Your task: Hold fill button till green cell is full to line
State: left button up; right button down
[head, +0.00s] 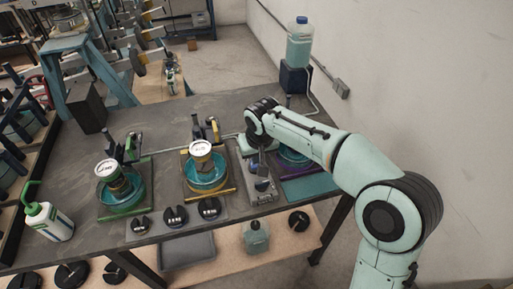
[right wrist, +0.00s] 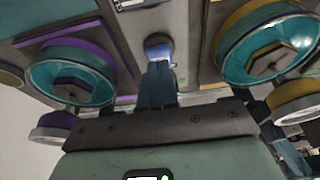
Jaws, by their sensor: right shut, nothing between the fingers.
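The green cell (head: 125,208) is at the left of the bench, with a green-edged base and a teal bowl (head: 136,190). My right gripper (head: 261,170) is shut and empty, pointing down over a grey control panel (head: 262,196) between the yellow and purple cells. In the right wrist view its fingertips (right wrist: 157,60) overlap a blue button (right wrist: 157,40) in a dark ring. I cannot tell whether it is pressed. My left gripper is out of view.
The yellow cell (head: 209,192) is mid-bench; the purple cell (head: 294,163) is partly behind my arm. A white bottle (head: 45,220) stands at front left. Black weights (head: 175,217) lie along the front. A clear jug (head: 299,46) stands at back right.

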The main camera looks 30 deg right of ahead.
jog(key=shift+f, duration=0.4)
